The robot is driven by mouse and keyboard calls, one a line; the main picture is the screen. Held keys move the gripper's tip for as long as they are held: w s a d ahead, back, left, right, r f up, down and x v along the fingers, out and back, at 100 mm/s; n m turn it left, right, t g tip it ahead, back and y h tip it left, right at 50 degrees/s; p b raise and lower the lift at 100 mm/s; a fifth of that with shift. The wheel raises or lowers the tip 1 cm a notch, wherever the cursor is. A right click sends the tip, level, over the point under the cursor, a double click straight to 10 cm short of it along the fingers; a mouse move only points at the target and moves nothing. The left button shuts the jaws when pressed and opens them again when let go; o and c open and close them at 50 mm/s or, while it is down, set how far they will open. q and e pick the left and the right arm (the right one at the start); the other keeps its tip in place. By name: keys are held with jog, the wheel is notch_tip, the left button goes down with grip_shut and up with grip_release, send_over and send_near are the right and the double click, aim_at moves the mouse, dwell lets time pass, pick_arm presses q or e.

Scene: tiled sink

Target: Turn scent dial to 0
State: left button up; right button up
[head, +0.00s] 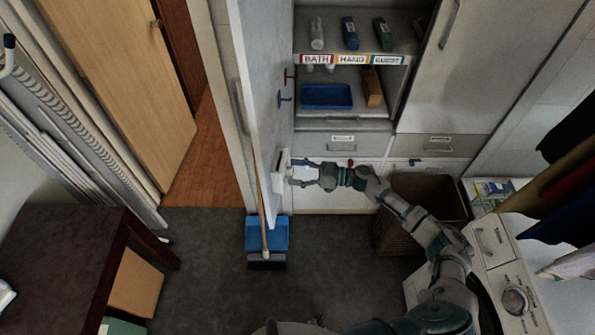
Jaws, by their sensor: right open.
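My right arm reaches from the bottom right to the upright white door panel (262,70). My right gripper (296,172) is open, with its fingers pointing left at a small white box (283,160) mounted on the panel. The fingertips are at or very close to the box; I cannot tell whether they touch it. The box may be the scent unit, but no dial face or numbers are readable on it. My left gripper is not in view.
A laundry basket (428,196) stands below my right arm. A washing machine (492,243) with a round knob (515,300) is at the lower right. A broom (262,210) and blue dustpan (281,231) stand by the panel. Shelves (345,59) hold bottles. Dark floor is clear in the middle.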

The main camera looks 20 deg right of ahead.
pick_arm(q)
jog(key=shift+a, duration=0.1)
pick_arm(e)
jog(key=shift+a, duration=0.1)
jog(key=shift+a, duration=0.1)
jog(key=shift+c, duration=1.3)
grip_shut()
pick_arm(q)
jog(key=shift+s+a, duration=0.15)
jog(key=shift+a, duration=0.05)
pick_arm(e)
jog(key=shift+d+n, duration=0.25)
jog(key=shift+n, duration=0.15)
pick_arm(q)
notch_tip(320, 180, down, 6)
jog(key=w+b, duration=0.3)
jog(key=b, duration=0.4)
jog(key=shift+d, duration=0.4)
pick_arm(e)
jog(key=shift+s+a+f+n+h, duration=0.1)
jog(key=shift+n, duration=2.75)
jog(key=shift+s+f+n+h, duration=0.1)
jog(key=shift+n, duration=2.8)
jog(key=shift+a+f+n+h, duration=0.1)
jog(key=shift+n, duration=2.75)
